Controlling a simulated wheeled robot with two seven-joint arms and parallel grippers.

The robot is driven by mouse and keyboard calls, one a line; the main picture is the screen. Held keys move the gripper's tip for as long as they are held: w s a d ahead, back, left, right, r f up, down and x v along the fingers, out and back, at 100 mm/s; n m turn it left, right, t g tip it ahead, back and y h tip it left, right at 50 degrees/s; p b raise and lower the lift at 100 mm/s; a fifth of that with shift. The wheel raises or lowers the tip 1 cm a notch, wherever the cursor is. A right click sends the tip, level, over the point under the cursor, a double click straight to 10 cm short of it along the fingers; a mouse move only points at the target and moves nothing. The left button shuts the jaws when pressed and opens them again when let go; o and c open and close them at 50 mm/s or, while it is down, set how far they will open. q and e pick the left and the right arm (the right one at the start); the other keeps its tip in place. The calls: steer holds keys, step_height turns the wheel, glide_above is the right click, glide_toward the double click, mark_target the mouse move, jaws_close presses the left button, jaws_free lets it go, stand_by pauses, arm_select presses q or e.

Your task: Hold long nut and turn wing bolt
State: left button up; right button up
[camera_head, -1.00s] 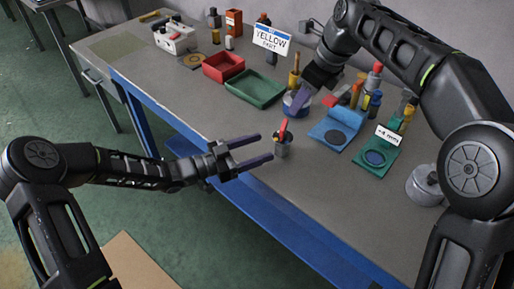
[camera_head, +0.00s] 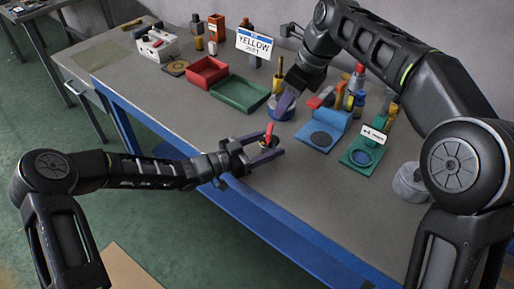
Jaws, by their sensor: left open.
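A small grey upright piece with a red top (camera_head: 269,132) stands near the front edge of the workbench; it looks like the long nut with the wing bolt, but is too small to be sure. My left gripper (camera_head: 277,143) is open, with its two purple fingers on either side of this piece, partly hiding it. I cannot tell whether they touch it. My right gripper (camera_head: 285,103) points down farther back, at a round blue-and-white container (camera_head: 281,113). Its fingers overlap in view, so its opening is unclear.
A red tray (camera_head: 207,73) and a green tray (camera_head: 240,92) lie left of my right gripper. Blue (camera_head: 318,139) and green (camera_head: 361,157) fixtures and several bottles stand right. A "YELLOW" sign (camera_head: 254,44) stands behind. The front bench strip is mostly clear.

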arm_select(q)
steer(key=shift+w+d, duration=0.15)
jaws_close()
stand_by(0.7)
